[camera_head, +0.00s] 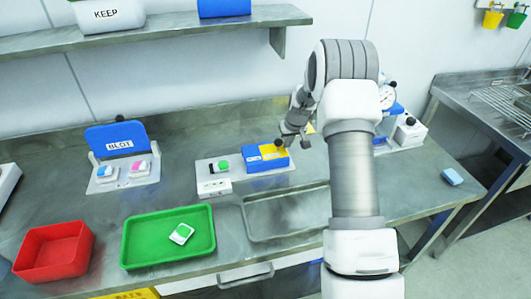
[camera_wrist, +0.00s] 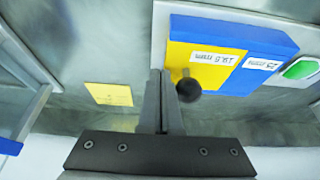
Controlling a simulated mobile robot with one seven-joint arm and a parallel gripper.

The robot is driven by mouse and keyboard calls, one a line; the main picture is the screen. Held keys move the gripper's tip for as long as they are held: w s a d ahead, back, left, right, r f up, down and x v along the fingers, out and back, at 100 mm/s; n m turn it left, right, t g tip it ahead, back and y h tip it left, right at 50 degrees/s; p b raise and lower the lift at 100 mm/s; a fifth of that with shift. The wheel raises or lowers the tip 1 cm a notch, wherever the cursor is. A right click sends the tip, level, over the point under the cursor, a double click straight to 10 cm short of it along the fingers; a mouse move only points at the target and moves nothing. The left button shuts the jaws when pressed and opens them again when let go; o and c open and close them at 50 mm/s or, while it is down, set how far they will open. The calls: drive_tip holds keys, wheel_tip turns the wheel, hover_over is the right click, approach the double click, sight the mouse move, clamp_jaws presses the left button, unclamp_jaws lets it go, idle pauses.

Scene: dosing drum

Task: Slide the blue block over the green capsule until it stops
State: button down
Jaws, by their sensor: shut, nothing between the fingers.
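The blue block (camera_head: 251,160) stands on a light plate on the bench, with a yellow part (camera_head: 272,152) on its right. The wrist view shows the blue block (camera_wrist: 265,42) and the yellow part (camera_wrist: 188,55) close up, with labels reading 19.5 mm and 25 mm. A black ball knob (camera_wrist: 187,90) sticks out by the yellow part. The green capsule (camera_head: 223,166) lies left of the block, apart from it; its green top (camera_wrist: 300,68) shows at the wrist view's right edge. My gripper (camera_wrist: 160,85) is shut and empty, beside the knob; I cannot tell whether they touch.
A green tray (camera_head: 137,262) holding a white-and-green piece and a red bin (camera_head: 52,275) stand at the front left. A blue BLOT stand (camera_head: 117,137) is behind them. A dial gauge (camera_head: 387,97) stands right of my arm. A shallow empty tray (camera_head: 262,236) lies in front.

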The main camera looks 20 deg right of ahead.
sight(255, 152)
drive_tip(key=shift+a+b, duration=0.45)
drive_tip(key=shift+a, duration=6)
drive_tip(key=shift+d, duration=0.15)
drive_tip(key=shift+d+b, duration=0.35)
drive_tip(key=shift+d, duration=0.25)
wheel_tip(255, 152, up, 8)
drive_tip(key=p, duration=0.4)
